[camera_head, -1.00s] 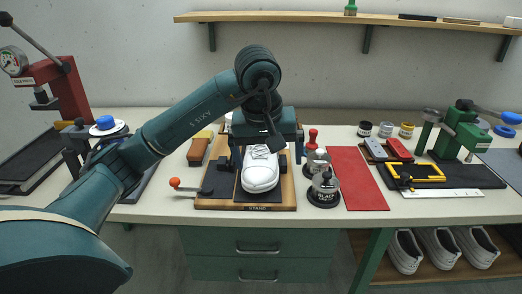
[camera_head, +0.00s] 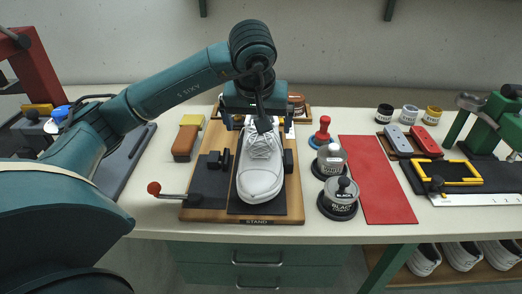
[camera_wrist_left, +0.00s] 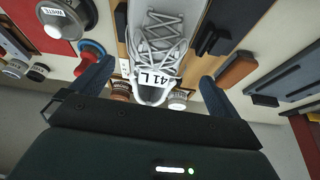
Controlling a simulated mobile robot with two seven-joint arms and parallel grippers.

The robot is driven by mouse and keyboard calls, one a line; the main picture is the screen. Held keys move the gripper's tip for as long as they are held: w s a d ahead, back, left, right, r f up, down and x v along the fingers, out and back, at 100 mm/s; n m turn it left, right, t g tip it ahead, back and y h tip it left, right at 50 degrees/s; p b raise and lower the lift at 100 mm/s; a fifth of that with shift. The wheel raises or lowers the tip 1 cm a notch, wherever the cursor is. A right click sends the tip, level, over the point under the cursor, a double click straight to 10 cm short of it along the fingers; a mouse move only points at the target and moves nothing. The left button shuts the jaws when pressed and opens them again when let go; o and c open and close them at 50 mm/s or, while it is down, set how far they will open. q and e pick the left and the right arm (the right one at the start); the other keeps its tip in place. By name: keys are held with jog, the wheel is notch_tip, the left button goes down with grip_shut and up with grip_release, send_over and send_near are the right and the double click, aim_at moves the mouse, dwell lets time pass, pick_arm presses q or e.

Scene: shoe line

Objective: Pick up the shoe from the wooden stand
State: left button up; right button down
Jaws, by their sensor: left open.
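A white lace-up shoe (camera_head: 260,172) lies on the dark mat of the wooden stand (camera_head: 270,215), toe toward the front edge. In the left wrist view the shoe (camera_wrist_left: 165,40) shows its grey laces and a tag marked 41 L at the heel end. My left gripper (camera_wrist_left: 152,88) is open, with one finger on either side of the shoe's heel end. No contact between fingers and shoe is visible. In the head view my left gripper (camera_head: 258,122) is above the rear of the stand, and its arm hides part of the heel. My right gripper is not in view.
A lever with a red knob (camera_head: 154,188) sticks out left of the stand. A brush (camera_head: 186,140) lies to the left.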

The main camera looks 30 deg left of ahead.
pick_arm(q)
jog(key=x, duration=0.9)
jog(key=shift+w+d, duration=0.1)
jog(key=shift+d, duration=0.15)
jog(key=shift+c, duration=0.2)
jog(key=shift+r, duration=0.1)
jog(key=c, duration=1)
